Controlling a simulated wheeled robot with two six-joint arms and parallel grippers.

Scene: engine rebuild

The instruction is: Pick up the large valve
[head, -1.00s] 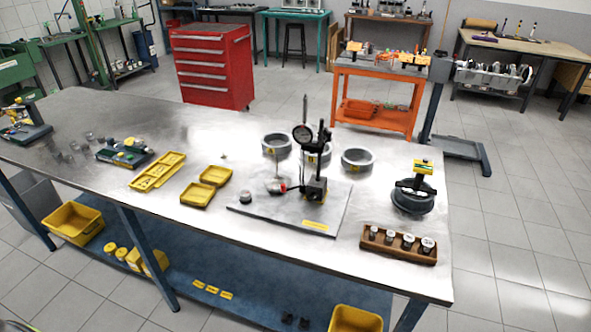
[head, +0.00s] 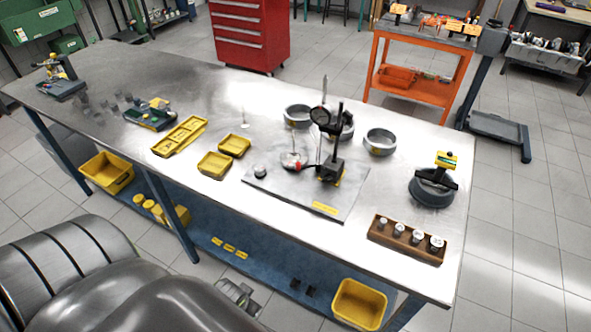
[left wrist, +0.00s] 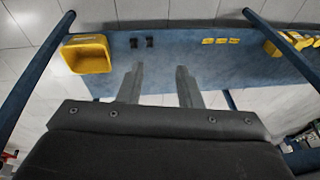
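A thin upright stem on a small base, which looks like a valve (head: 244,122), stands on the metal table (head: 110,75) behind the small yellow trays. Another rounded metal piece with a thin stem (head: 292,160) sits on the grey plate (head: 290,195) beside the dial gauge stand (head: 331,160). I cannot tell which is the large valve. My left gripper (left wrist: 160,85) shows two separated fingers in the left wrist view, with nothing between them. It is below the table top, in front of the blue lower shelf. My right gripper is not in view.
Yellow trays (head: 215,165), metal rings (head: 380,142), a piston tool (head: 433,188) and a wooden rack (head: 405,240) stand on the table. Yellow bins (head: 359,303) are on the lower shelf (head: 275,270). The table's front edge lies between my left gripper and the table top.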

